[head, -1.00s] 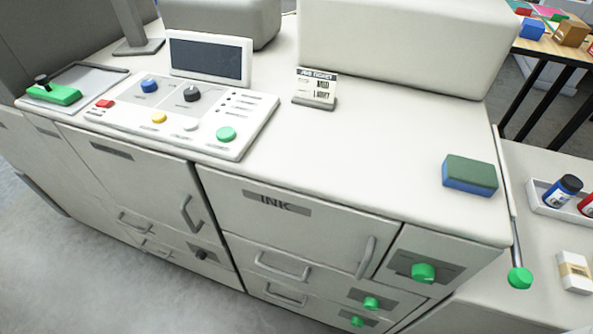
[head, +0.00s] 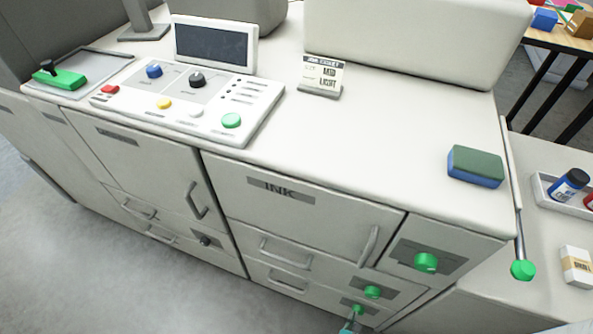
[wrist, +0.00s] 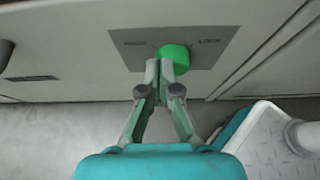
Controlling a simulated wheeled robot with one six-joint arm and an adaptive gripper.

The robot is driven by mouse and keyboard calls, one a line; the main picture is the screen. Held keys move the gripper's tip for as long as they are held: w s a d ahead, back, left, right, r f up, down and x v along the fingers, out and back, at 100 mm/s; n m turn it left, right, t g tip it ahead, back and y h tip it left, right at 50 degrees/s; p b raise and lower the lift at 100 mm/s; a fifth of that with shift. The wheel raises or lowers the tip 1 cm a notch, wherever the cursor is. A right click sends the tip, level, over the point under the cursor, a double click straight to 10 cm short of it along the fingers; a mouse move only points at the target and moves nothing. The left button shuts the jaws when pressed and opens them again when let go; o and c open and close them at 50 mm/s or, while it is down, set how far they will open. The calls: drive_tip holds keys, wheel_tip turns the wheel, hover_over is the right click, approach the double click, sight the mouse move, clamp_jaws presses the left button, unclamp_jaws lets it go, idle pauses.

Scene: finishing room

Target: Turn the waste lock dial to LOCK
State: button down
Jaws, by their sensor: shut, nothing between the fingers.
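The waste lock dial is a green knob (wrist: 176,58) on a grey plate marked LOCK at its right; the left label is too blurred to read. I cannot tell which way it is turned. In the head view it appears to be the lowest green knob (head: 357,308), low on the cabinet front. My gripper (wrist: 160,66) is shut and empty, its tips at the knob's left side and overlapping its edge in the wrist view. I cannot tell whether they touch. In the head view my gripper (head: 352,317) shows at the bottom edge, just below the knob.
Two other green knobs, a middle one (head: 372,292) and a larger upper one (head: 425,261), sit close above. A green-ended lever (head: 522,270) hangs at the right corner. Drawer handles (head: 285,250) stick out at the left. The floor in front (head: 120,290) is clear.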

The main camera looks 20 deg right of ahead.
drive_tip(key=shift+w+d, duration=0.7)
drive_tip(key=shift+d, duration=0.05)
drive_tip(key=shift+f, duration=0.15)
idle(0.4)
drive_tip(key=shift+s+d, duration=0.25)
drive_tip(key=shift+s, duration=0.05)
drive_tip(key=shift+s+d, duration=0.4)
drive_tip(key=shift+d, duration=0.05)
drive_tip(key=shift+s+d, duration=0.35)
drive_tip(key=shift+s, duration=0.1)
idle(0.7)
